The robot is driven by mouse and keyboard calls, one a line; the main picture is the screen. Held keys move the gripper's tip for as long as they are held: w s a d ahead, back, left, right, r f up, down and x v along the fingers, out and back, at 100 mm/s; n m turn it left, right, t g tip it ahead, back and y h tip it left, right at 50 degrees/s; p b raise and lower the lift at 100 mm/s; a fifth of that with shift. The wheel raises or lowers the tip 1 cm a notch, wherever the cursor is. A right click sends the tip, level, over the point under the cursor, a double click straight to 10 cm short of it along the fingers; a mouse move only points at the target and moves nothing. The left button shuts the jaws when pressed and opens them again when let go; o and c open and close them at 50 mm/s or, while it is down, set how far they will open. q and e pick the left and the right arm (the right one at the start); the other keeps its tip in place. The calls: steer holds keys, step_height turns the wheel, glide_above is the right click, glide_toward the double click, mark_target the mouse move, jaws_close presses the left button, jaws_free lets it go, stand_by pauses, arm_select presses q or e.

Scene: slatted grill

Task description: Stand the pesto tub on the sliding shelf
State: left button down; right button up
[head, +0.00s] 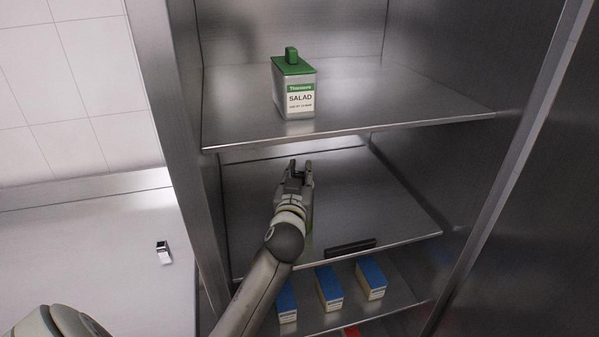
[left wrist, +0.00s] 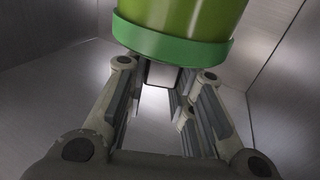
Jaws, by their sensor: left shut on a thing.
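The pesto tub is a green round body with a brighter green rim (left wrist: 172,42), seen large at the top of the left wrist view. In the head view only a sliver of green (head: 309,222) shows beside my left gripper (head: 300,170); the rest is hidden behind it. The left gripper is shut on the tub; a pale block shows between its fingers (left wrist: 160,88). It is over the sliding shelf (head: 375,205), the middle one with a dark handle (head: 351,246) at its front. I cannot tell whether the tub touches the shelf. My right gripper is not in view.
A salad container (head: 294,88) with a green lid stands on the shelf above (head: 400,90). Blue-topped boxes (head: 329,285) stand on the shelf below. Steel cabinet walls (head: 190,120) close in at both sides. The sliding shelf's right part is clear.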

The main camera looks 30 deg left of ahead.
arm_select(q)
steer(key=shift+r, duration=0.15)
steer(key=c, duration=1.2)
jaws_free()
steer(key=shift+f, duration=0.2)
steer(key=shift+c, duration=0.2)
steer(key=shift+r, duration=0.15)
steer(key=shift+s+d, duration=0.25)
steer(key=shift+s, duration=0.1)
steer(key=b+v, duration=0.3)
steer(key=v, duration=0.8)
steer(key=shift+s, duration=0.1)
